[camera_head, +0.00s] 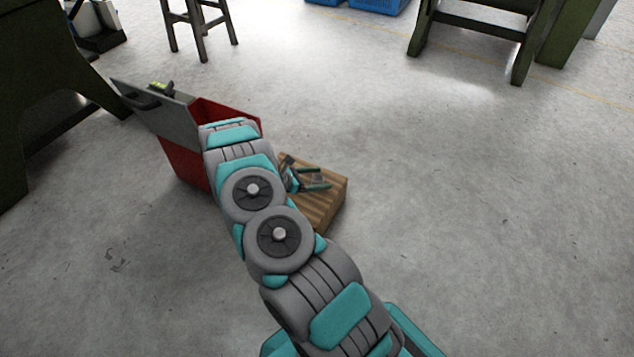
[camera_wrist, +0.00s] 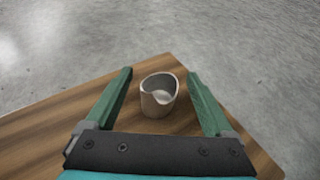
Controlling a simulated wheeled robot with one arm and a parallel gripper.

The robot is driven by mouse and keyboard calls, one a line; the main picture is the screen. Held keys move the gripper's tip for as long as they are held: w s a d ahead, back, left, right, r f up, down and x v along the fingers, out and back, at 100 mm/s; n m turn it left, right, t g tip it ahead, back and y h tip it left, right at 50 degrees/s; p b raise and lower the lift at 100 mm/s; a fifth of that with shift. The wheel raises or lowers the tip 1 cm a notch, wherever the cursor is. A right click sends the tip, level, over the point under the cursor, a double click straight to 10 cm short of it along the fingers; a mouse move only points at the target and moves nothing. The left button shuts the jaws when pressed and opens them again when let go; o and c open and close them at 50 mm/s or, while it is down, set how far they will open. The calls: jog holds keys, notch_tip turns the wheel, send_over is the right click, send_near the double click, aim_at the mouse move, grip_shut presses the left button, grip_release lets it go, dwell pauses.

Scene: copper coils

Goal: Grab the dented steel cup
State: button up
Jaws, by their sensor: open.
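The dented steel cup (camera_wrist: 154,108) stands upright on a wooden surface in the wrist view, its rim dipping at the front. My gripper (camera_wrist: 159,74) is open, with one green finger on each side of the cup and a gap to both. The cup is not held. In the head view my gripper (camera_head: 308,174) is over the wooden block (camera_head: 325,210), partly behind my arm. I cannot clearly make out the cup there.
A red box (camera_head: 182,165) with a grey panel (camera_head: 155,103) stands left of the wooden block, partly hidden by my arm. A stool (camera_head: 200,25) and a green bench (camera_head: 480,28) stand farther back. The floor to the right is clear.

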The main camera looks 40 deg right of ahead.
grip_shut()
dwell(0.8)
